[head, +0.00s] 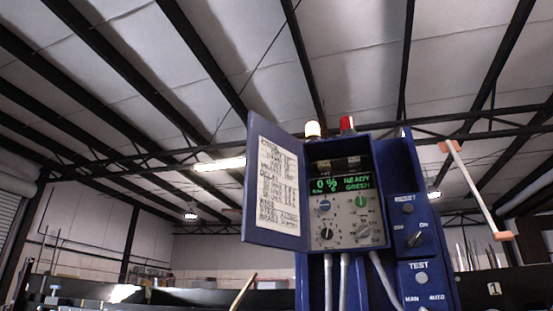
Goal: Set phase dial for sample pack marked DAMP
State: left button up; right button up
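A blue control box (376,150) stands right of centre in the head view with its door (246,212) swung open to the left. Inside, a grey panel carries a blue knob (324,205), a green knob (361,201), a black knob (326,234) and a grey knob (363,231). I cannot read which is the phase dial. The display (341,184) shows "0 %" and what looks like "READY GREEN". A printed sheet (278,188) on the door's inside is too small to read surely. No sample pack is recognisable. Neither of my grippers is in view.
A blue switch column (428,250) with RESET and TEST labels stands right of the box. White and red lamps (347,124) top the box. Grey cables (344,285) hang below it. A white rod with orange ends (478,190) slants at the right.

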aim_at(365, 230)
jog(key=i+z, duration=0.75)
